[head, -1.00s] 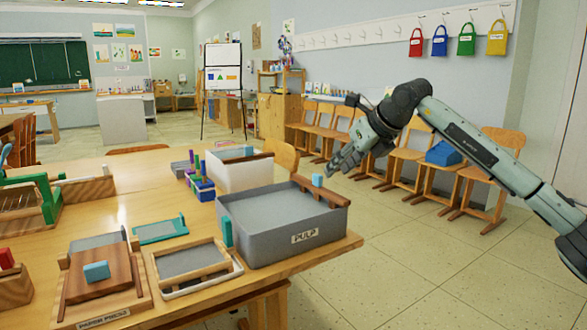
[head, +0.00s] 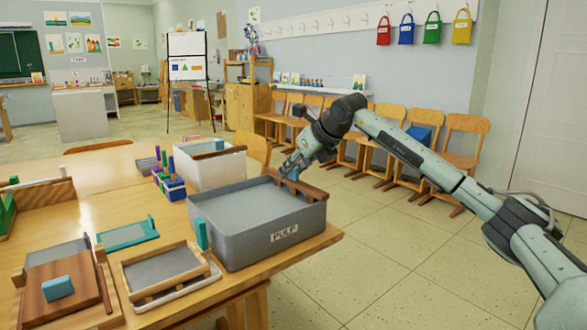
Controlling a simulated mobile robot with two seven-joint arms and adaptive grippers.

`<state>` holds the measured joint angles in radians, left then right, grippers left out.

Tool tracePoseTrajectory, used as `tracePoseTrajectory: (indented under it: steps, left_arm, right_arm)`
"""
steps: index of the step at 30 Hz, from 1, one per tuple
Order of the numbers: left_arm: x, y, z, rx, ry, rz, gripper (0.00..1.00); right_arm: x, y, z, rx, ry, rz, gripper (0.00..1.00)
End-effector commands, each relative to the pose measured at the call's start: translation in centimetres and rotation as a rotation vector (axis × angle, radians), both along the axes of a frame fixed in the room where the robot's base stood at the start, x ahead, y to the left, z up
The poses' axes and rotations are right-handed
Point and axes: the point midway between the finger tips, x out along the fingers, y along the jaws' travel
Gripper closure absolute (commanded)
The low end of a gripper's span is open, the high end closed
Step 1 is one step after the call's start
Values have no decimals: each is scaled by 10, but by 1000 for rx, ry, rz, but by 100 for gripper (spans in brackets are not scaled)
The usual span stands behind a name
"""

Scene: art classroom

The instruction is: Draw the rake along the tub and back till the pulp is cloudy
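The grey tub (head: 236,247) labelled PULP stands at the table's right corner, filled with a flat, even grey surface (head: 245,207). The rake (head: 312,190), a brown wooden bar with a blue grip, lies along the tub's right end, near the rim. My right gripper (head: 291,172) is down at the rake's blue grip, its fingers pointing down and left. The fingers and the grip overlap in the view, so I cannot tell whether they are closed on it. My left gripper is out of view.
A white tub (head: 215,172) with a brown bar stands behind the grey one, beside several coloured blocks. A framed mould (head: 165,268), a teal-framed screen (head: 128,235) and a wooden press with a blue block (head: 58,287) lie left. Chairs line the wall.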

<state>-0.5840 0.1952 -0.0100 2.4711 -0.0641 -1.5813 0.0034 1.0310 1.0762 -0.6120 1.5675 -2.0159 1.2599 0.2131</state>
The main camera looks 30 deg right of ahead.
Motion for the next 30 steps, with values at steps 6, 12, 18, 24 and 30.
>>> tracePoseTrajectory:
  steps: [6,12,18,24,30]
  left_arm:
    - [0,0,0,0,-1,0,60]
    - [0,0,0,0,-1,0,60]
    - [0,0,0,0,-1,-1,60]
    - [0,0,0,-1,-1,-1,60]
    - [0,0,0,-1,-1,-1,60]
  right_arm:
    - [0,0,0,0,0,0,73]
    - [0,0,0,0,0,0,98]
    - [0,0,0,1,0,-1,100]
    - [0,0,0,1,0,-1,100]
    - [-1,4,0,1,0,0,100]
